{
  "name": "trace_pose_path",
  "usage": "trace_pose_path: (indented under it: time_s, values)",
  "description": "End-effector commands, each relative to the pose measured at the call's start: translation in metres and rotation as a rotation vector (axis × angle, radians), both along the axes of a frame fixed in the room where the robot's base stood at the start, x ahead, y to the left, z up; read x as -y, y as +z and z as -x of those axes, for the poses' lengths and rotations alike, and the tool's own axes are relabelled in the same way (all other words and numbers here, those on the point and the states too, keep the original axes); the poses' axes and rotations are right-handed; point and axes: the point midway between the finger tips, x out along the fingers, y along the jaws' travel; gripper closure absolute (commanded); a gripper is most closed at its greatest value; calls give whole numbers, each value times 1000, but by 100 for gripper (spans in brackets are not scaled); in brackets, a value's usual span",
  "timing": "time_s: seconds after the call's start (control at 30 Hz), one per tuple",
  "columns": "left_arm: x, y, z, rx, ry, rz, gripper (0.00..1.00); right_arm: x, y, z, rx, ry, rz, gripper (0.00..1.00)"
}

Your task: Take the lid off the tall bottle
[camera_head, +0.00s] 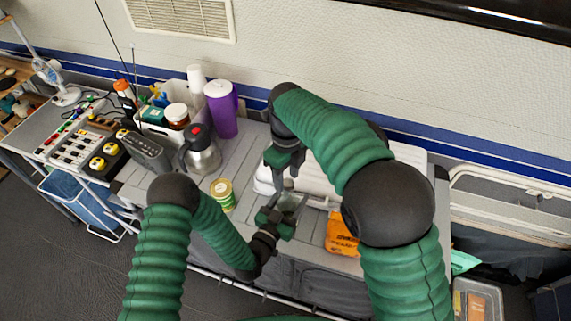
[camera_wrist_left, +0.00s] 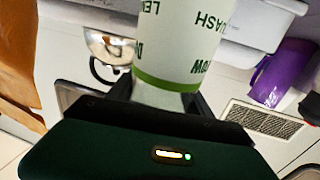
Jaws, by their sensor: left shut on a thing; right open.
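My left gripper (camera_head: 288,212) is shut on a white cylindrical container, which I take for the tall bottle. In the left wrist view this bottle (camera_wrist_left: 180,45) has dark green lettering and a green band, and stands between the fingers (camera_wrist_left: 160,98). The lettering reads upside down there. In the head view only a small pale part of it shows by the left gripper. Its lid cannot be made out. My right gripper (camera_head: 285,180) is open, with its fingers pointing down just above and behind the left gripper. Whether it touches the bottle I cannot tell.
A yellow-green tin (camera_head: 222,194), a steel flask (camera_head: 201,155) and a purple pitcher (camera_head: 221,110) stand left on the grey counter. An orange packet (camera_head: 342,234) lies right of my left gripper. A white case (camera_head: 316,180) lies behind. The counter left of the grippers has some free room.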

Motion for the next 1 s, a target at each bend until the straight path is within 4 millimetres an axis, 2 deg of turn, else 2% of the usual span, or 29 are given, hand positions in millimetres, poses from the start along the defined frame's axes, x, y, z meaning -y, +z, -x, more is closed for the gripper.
trace_pose_path:
  time_s: [0.1, 0.33, 0.67, 0.9, 1.0]
  values:
    - [0, -1, 0, -2, -1, 0, 100, 0, -8, 0, 0, 1, 0, 55]
    - [0, -1, 1, -2, -1, 0, 100, 0, -9, 0, 1, 1, 0, 55]
    - [0, -1, 1, -3, 0, -1, 100, -1, -8, 1, 1, 2, -1, 98]
    - [0, -1, 0, -3, 0, -1, 100, -1, -8, 1, -2, 6, -1, 100]
    - [0, -1, 0, -3, 0, -1, 100, -1, -8, 2, -1, 75, -2, 100]
